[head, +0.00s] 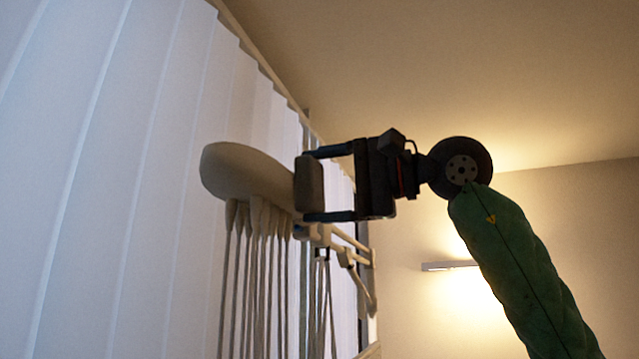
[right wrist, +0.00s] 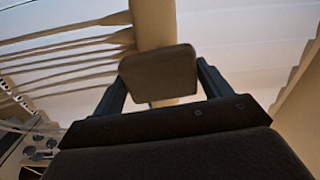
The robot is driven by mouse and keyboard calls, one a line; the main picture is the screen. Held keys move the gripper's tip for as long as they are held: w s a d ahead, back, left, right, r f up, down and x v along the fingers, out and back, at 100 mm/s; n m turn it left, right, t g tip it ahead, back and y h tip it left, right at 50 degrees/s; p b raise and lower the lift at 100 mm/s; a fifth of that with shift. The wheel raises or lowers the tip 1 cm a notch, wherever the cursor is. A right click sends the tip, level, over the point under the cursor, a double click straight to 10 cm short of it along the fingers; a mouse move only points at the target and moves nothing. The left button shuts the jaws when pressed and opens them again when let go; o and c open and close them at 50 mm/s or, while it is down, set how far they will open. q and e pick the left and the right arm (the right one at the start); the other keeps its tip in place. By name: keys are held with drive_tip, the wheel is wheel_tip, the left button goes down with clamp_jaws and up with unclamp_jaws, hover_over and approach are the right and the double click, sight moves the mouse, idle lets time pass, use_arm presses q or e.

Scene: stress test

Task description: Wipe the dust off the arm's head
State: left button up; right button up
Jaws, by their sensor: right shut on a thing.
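My right gripper (head: 329,184) comes in from the right on a green-sleeved arm and points left. It is shut on a dark brown block-like pad (head: 308,184), which spans its two fingers. The pad also shows in the right wrist view (right wrist: 160,72), between the fingertips. A smooth beige rounded body (head: 236,172) lies just left of the pad and partly behind it; it may be the arm's head, and I cannot tell whether they touch. In the right wrist view this beige body (right wrist: 153,24) runs behind the pad. I see no clear dust. My left gripper is not in view.
Several thin pale rods or strands (head: 262,275) hang below the beige body. A pale jointed frame (head: 345,250) stands below my gripper. White vertical blinds (head: 110,170) cover the left. A lit wall lamp (head: 450,265) is behind my arm. The upper right is free.

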sight(287, 181)
drive_tip(key=shift+w+d+b, duration=0.2)
drive_tip(key=shift+w+b, duration=0.45)
drive_tip(key=shift+w+d+b, duration=0.15)
drive_tip(key=shift+w+b, duration=0.5)
drive_tip(key=shift+s+a+f+b, duration=0.15)
drive_tip(key=shift+s+b, duration=0.2)
drive_tip(key=shift+s, duration=0.1)
drive_tip(key=shift+s+a+b, duration=0.3)
drive_tip(key=shift+s+b, duration=0.15)
drive_tip(key=shift+s, duration=0.45)
drive_tip(key=shift+s+a+b, duration=0.3)
drive_tip(key=shift+s+b, duration=0.1)
drive_tip(key=shift+s, duration=0.5)
drive_tip(key=shift+s+a+b, duration=0.3)
drive_tip(key=shift+s+b, duration=0.15)
drive_tip(key=shift+s, duration=0.45)
drive_tip(key=shift+d, duration=0.1)
drive_tip(key=b+v, duration=0.1)
drive_tip(key=v, duration=0.5)
